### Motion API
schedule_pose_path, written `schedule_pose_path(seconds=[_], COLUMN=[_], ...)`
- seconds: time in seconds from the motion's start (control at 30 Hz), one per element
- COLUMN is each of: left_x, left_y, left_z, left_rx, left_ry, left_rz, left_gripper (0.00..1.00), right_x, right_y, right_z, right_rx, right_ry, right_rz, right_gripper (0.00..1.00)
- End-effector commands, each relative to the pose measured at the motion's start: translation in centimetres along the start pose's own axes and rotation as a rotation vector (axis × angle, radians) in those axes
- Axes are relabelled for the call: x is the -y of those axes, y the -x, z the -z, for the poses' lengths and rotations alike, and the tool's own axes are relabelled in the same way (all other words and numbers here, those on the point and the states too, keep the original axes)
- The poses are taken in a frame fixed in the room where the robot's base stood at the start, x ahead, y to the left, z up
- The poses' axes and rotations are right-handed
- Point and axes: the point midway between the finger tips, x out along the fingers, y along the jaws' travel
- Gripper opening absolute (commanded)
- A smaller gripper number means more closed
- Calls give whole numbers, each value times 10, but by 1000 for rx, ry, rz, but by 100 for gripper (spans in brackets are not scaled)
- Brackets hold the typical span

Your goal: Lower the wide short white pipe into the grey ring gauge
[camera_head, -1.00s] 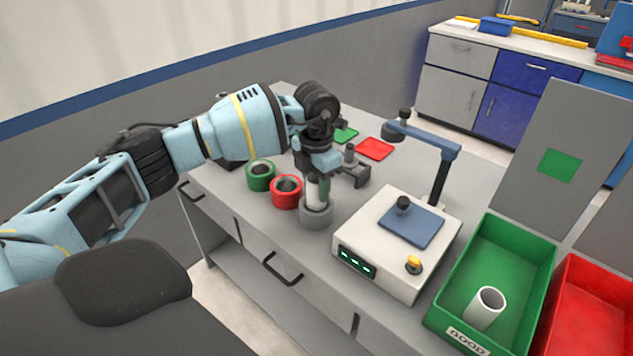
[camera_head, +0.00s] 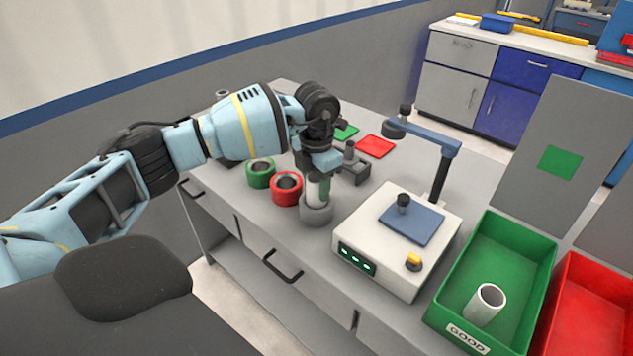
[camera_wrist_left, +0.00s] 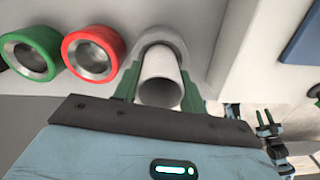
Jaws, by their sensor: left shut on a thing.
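The white pipe (camera_head: 312,191) is upright in my left gripper (camera_head: 319,190), which is shut on it with green fingertips. The grey ring gauge (camera_head: 317,213) stands on the bench directly under the pipe. In the left wrist view, the pipe (camera_wrist_left: 160,87) shows its open near end, and its far end lies within the outline of the ring gauge (camera_wrist_left: 178,42). The pipe's lower end is hidden by the ring's rim, so I cannot tell how deep it sits. What looks like my right gripper (camera_wrist_left: 265,128) shows small at the right of that view.
A red ring (camera_head: 286,189) and a green ring (camera_head: 260,174) stand left of the gauge. A white device (camera_head: 385,265) with a blue plate is close on the right. A green bin (camera_head: 535,262) holds another white pipe (camera_head: 486,304); a red bin (camera_head: 585,320) is beside it.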

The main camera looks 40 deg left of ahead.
Motion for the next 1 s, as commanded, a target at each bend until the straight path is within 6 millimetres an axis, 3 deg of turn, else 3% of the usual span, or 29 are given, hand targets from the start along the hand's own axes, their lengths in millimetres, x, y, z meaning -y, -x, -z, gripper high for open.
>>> schedule_pose_path(seconds=[0.63,0.67,0.8,1.0], left_x=[0,0,0,0], left_y=[-5,-5,-5,-5], left_z=[0,0,0,0], left_rx=[0,0,0,0], left_ry=[0,0,0,0], left_rz=[0,0,0,0], left_gripper=[19,45,64,67], right_x=[0,0,0,0], right_y=[0,0,0,0], right_z=[-1,-1,-2,-2], right_rx=[3,3,3,3], right_ry=[0,0,-1,-1], right_rz=[0,0,0,0], right_gripper=[36,36,36,36])
